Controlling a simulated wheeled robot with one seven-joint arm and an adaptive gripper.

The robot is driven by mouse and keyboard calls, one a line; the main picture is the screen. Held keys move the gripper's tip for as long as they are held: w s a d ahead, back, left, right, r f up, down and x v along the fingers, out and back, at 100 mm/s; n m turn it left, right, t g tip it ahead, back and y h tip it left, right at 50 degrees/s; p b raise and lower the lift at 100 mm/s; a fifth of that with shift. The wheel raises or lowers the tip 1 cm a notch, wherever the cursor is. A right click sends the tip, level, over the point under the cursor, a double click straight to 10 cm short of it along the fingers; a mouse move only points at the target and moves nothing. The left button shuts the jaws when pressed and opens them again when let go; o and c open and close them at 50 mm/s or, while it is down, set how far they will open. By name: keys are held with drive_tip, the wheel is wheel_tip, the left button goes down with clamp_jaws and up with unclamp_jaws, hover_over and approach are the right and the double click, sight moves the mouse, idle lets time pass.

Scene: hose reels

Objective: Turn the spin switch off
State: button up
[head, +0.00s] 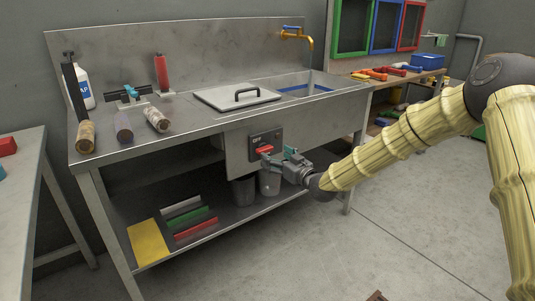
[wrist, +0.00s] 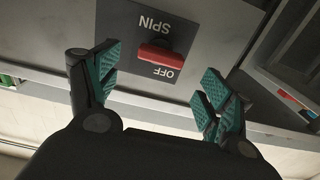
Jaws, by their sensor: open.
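The spin switch (wrist: 161,54) is a red rocker or lever on a dark panel (wrist: 203,22) marked SPIN and OFF, seen upside down in the wrist view. In the head view the red switch (head: 264,150) sits on the dark panel on the front of the steel sink bench. My gripper (wrist: 163,77) is open, with teal-padded fingers on either side of the switch and apart from it. In the head view my gripper (head: 279,157) is just in front of the panel, low and to the right of the switch. Its fingers hide part of the panel there.
The steel sink bench (head: 190,122) has a lidded basin and a yellow tap (head: 297,35). Buckets (head: 243,190) sit on the lower shelf beneath the panel.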

sight(267, 150)
drive_tip(key=shift+b+x, duration=0.4)
drive_tip(key=shift+x, duration=2.35)
drive_tip(key=c, duration=1)
